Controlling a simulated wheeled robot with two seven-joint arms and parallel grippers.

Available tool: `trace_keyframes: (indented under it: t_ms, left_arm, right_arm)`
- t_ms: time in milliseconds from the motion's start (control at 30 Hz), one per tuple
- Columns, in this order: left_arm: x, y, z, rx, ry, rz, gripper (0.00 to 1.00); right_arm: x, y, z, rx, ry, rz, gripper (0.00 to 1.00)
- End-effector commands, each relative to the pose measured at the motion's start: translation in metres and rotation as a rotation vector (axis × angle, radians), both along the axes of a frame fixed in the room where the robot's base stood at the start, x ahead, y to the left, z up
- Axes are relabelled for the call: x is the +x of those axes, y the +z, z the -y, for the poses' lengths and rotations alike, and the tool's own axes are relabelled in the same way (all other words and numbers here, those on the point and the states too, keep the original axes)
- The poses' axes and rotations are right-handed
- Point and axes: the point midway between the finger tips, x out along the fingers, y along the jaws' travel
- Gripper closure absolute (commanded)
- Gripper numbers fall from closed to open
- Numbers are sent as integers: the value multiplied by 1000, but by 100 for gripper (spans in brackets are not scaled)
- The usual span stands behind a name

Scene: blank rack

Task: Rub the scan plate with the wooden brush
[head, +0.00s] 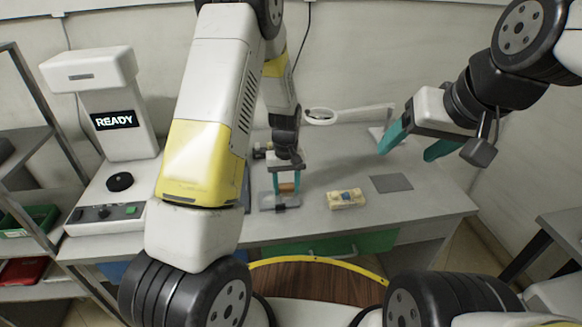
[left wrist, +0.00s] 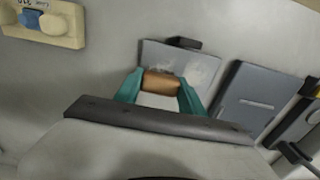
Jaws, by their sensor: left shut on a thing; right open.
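My left gripper (head: 286,182) is shut on the wooden brush (head: 287,188), a small brown block between its teal fingers. The brush also shows in the left wrist view (left wrist: 162,83). The scan plate (head: 266,200) is a light grey plate with a black tab, lying on the table beneath the gripper. In the left wrist view the scan plate (left wrist: 205,68) carries whitish smudges, and the brush overlaps its near part. I cannot tell whether the brush touches it. My right gripper (head: 410,150) is open and empty above the table's right side.
A cream block with a blue piece (head: 346,199) and a dark grey square (head: 391,183) lie right of the plate. A dark flat case (left wrist: 255,98) lies beside the plate. A scanner reading READY (head: 115,121) stands at left.

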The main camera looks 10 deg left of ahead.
Motion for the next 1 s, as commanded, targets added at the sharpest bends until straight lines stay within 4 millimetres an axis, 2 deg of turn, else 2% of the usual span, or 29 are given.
trace_keyframes:
  t_ms: [267,600,1000]
  left_arm:
    - [-11,0,3,0,-2,-1,86]
    - [-37,1,10,1,-1,-1,86]
    - [-39,3,11,0,0,1,86]
  right_arm:
    - [0,0,0,0,0,0,31]
    - [0,0,0,0,0,0,31]
    - [0,0,0,0,0,0,31]
